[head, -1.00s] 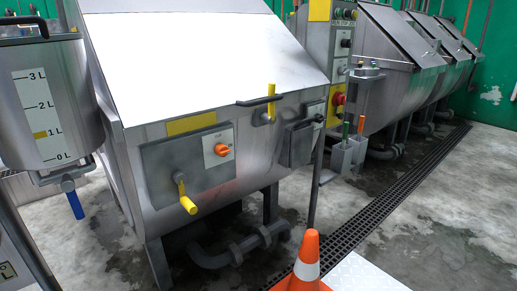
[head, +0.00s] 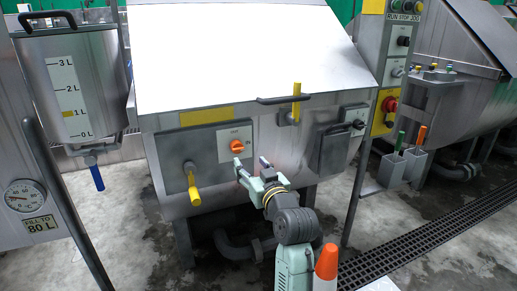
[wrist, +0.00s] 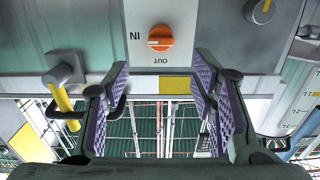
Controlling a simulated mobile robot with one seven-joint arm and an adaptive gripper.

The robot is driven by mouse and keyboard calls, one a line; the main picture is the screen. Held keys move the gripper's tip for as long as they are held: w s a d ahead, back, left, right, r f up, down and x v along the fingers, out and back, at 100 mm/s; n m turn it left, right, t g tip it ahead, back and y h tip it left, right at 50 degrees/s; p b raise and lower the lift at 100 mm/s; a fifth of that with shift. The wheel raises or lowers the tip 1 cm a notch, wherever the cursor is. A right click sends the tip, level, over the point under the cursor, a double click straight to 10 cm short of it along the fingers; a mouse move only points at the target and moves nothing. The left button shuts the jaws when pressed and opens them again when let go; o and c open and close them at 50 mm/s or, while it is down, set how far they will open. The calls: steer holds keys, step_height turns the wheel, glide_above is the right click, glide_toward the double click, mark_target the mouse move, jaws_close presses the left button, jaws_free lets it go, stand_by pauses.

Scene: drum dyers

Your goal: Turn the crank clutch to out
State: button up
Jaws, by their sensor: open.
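The crank clutch is an orange knob (head: 237,146) on a white plate marked OUT at the top and IN at the right. In the wrist view, which is upside down, the knob (wrist: 160,38) shows above the fingers, and its pale mark points toward IN. My gripper (head: 251,166) is open and empty, just below and right of the knob in the head view, apparently not touching it. Its purple-padded fingers (wrist: 161,88) stand apart, with the knob lined up between them. The yellow crank handle (head: 193,190) hangs down left of the knob.
A grey box (head: 332,150) projects at the right.

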mark_target(239, 149)
steer(key=p+x, duration=0.2)
steer(key=x, duration=0.8)
steer(key=shift+w+a, duration=0.15)
steer(key=shift+w, duration=0.2)
steer(key=shift+c, duration=0.2)
steer(key=c, duration=1.1)
